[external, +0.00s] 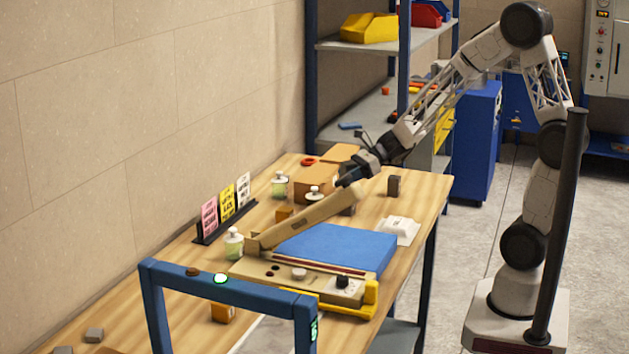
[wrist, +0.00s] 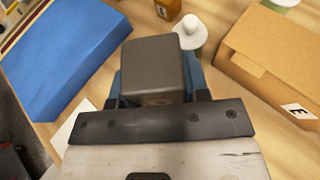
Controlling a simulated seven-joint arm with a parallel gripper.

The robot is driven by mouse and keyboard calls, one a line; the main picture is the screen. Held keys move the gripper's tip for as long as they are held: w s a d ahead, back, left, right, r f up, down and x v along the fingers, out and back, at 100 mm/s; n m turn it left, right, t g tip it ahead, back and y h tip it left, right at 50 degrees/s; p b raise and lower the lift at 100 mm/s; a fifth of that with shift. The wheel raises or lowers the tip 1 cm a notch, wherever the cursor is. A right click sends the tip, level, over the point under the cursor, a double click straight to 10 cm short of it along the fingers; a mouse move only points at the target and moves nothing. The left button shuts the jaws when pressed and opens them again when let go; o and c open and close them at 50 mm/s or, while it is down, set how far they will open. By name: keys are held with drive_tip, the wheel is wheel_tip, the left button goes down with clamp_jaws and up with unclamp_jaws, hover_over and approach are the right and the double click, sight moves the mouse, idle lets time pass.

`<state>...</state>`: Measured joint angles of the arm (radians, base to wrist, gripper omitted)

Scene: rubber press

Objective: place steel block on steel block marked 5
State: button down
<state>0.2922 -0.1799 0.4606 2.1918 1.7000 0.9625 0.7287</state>
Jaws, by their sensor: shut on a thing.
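My gripper (wrist: 157,88) is shut on a dark grey steel block (wrist: 155,65) in the wrist view, with blue fingers at its sides. In the external view my gripper (external: 350,179) is over the table beside the cardboard box. A dark shape (external: 348,210) shows below it, partly hidden by a long tan bar; I cannot tell if this is the held block. Another dark block (external: 394,185) stands upright at the table's right. A grey block (external: 94,335) lies at the near left. I cannot read a 5 on any block.
A blue pad (external: 335,247) and the long tan bar (external: 310,219) lie mid-table, with a control panel (external: 300,282) in front. A cardboard box (wrist: 275,60), a bottle (wrist: 190,32) and an orange block (wrist: 168,7) are near my gripper. A blue frame (external: 235,282) stands in front.

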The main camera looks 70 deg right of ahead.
idle(0.3)
drive_tip(key=shift+f, duration=1.7)
drive_tip(key=shift+f, duration=0.1)
drive_tip(key=c, duration=0.6)
unclamp_jaws()
drive_tip(key=v, duration=1.2)
